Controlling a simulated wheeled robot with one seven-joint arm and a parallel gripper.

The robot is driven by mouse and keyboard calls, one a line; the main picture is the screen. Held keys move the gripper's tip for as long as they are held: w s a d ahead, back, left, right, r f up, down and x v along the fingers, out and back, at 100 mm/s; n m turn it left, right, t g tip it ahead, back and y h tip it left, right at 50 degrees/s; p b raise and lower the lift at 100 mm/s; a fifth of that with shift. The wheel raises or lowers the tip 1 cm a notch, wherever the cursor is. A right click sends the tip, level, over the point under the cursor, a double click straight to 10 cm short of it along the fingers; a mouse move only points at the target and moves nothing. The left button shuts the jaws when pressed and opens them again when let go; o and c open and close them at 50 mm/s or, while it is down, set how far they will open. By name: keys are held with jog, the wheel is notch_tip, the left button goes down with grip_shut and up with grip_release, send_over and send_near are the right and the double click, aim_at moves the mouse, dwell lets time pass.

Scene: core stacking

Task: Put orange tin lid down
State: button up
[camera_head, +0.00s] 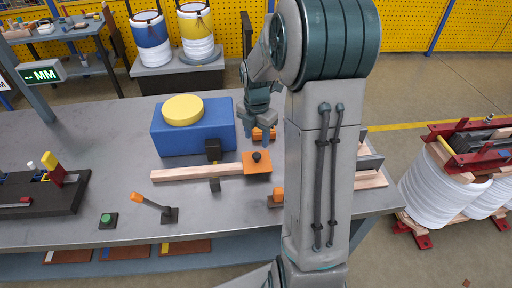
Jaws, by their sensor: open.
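My gripper (261,128) is open and points down near the right end of the blue box (193,135). An orange square piece with a black knob (251,170), which looks like the orange tin lid, is at the right end of a pale wooden bar (190,173). It is in front of my gripper in the picture and apart from it.
A yellow round lid (183,109) is on top of the blue box. A black clamp (213,150) stands at the wooden bar. A lever with an orange handle (152,203) and a green button (107,219) are near the front. The grey table (60,130) is clear at back left.

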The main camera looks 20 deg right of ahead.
jog(key=s+a+r+m+t, duration=0.2)
jog(key=s+a+r+m, duration=0.4)
jog(key=s+r+m, duration=0.5)
jog(key=s+a+m+t, duration=0.1)
jog(key=s+a+m, duration=0.2)
jog(key=s+m, duration=0.5)
jog(key=shift+s+a+f+m, duration=0.3)
jog(key=shift+a+f+m, duration=0.05)
jog(key=shift+m, duration=2.05)
